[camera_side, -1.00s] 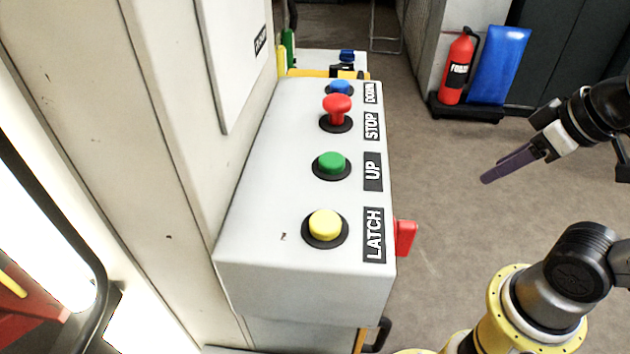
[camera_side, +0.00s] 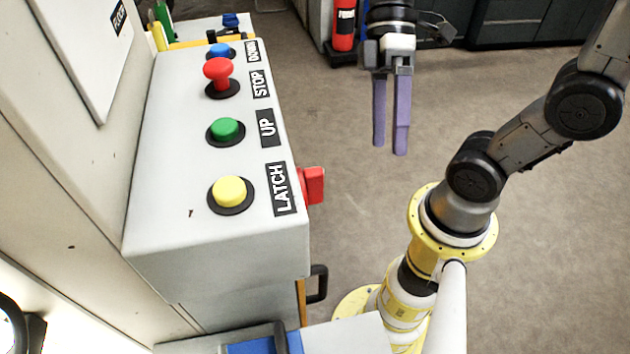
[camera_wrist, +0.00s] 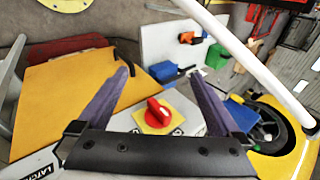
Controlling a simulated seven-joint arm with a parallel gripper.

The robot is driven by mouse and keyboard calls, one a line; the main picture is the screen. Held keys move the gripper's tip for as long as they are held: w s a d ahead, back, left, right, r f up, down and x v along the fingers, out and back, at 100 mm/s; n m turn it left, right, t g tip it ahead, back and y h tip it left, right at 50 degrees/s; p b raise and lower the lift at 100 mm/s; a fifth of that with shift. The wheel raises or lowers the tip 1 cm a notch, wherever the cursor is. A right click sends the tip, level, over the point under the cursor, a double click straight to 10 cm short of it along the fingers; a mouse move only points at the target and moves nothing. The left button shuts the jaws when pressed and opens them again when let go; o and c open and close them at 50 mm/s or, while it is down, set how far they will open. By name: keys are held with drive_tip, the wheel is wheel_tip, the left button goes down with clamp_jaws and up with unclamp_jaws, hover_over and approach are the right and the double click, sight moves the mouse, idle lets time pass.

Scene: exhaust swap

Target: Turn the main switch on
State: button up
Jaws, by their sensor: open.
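The switch is a red rotary knob (camera_wrist: 157,113) on a yellow square plate (camera_wrist: 152,122), mounted on a pale surface in the wrist view. It appears to be the red part (camera_side: 313,186) that sticks out from the right side of the white control box (camera_side: 215,250) in the side view. My gripper (camera_side: 390,148) has two purple fingers, open and empty, pointing down to the right of the box, apart from it. In the wrist view, my gripper's fingers (camera_wrist: 160,75) spread on either side of the knob in the picture. The switch's markings are not readable.
The box top carries a yellow LATCH button (camera_side: 229,191), a green UP button (camera_side: 225,130), a red STOP button (camera_side: 218,73) and a blue DOWN button (camera_side: 220,51). A black handle (camera_side: 318,284) sits below the red part.

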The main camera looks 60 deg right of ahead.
drive_tip(key=w+g+y, duration=0.4)
drive_tip(key=w+y, duration=0.2)
drive_tip(key=m+t+y, duration=0.1)
drive_tip(key=m+y, duration=0.2)
drive_tip(key=y, duration=0.1)
approach(316, 201)
drive_tip(key=x, duration=0.3)
drive_tip(key=r+x, duration=0.1)
drive_tip(key=x, duration=0.2)
drive_tip(key=r+x, duration=0.1)
drive_tip(key=x, duration=0.2)
drive_tip(key=shift+a, duration=0.1)
drive_tip(key=shift+w, duration=0.1)
drive_tip(key=c, duration=1.2)
drive_tip(key=shift+y, duration=0.3)
drive_tip(key=shift+m+g+y, duration=0.4)
drive_tip(key=shift+m+y, duration=0.9)
drive_tip(key=shift+y, duration=0.9)
drive_tip(key=shift+m+y, duration=0.3)
drive_tip(key=shift+y, duration=0.3)
